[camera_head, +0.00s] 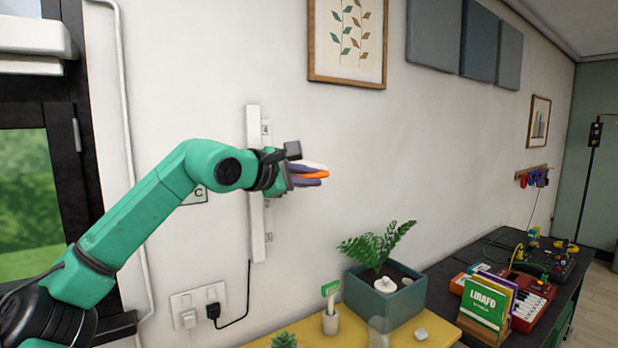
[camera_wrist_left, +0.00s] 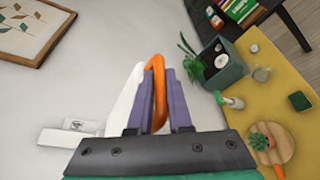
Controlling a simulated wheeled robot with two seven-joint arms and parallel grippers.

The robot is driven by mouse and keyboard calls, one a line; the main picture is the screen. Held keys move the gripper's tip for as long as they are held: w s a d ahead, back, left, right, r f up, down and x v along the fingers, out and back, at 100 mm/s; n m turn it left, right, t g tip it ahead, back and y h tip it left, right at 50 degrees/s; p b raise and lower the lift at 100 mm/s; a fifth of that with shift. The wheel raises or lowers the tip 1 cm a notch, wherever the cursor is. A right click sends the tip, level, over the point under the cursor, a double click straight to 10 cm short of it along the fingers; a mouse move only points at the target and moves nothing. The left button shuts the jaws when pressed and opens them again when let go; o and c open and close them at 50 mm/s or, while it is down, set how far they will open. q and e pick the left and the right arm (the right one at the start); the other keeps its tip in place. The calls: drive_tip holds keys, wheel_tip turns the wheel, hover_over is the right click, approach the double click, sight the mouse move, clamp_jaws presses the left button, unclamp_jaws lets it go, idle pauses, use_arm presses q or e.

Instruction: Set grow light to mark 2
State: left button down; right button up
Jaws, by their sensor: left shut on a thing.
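A white vertical rail (camera_head: 256,215) is fixed to the wall, with a scale strip and a mark that looks like 4 near its top; lower marks are hidden or too small to read. My left gripper (camera_head: 318,178) is in front of the rail at mid height, its purple fingers shut on an orange handle (camera_head: 316,174). The orange handle (camera_wrist_left: 158,88) stands between both fingers in the left wrist view. A white part (camera_wrist_left: 124,104), seemingly the grow light, lies beside the fingers and is partly hidden. My right gripper is not in view.
A yellow table (camera_head: 440,336) stands below, with a planter (camera_head: 385,302) holding a fern, a small labelled pot (camera_head: 330,320) and a glass. A cord runs from the rail to a wall socket (camera_head: 198,305). A framed leaf picture (camera_head: 347,42) hangs above.

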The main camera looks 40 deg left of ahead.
use_arm(q)
wheel_tip(320, 180, down, 15)
drive_tip(key=b, duration=1.5)
drive_tip(key=shift+r, duration=0.1)
drive_tip(key=c, duration=0.8)
unclamp_jaws()
drive_tip(key=shift+c, duration=0.2)
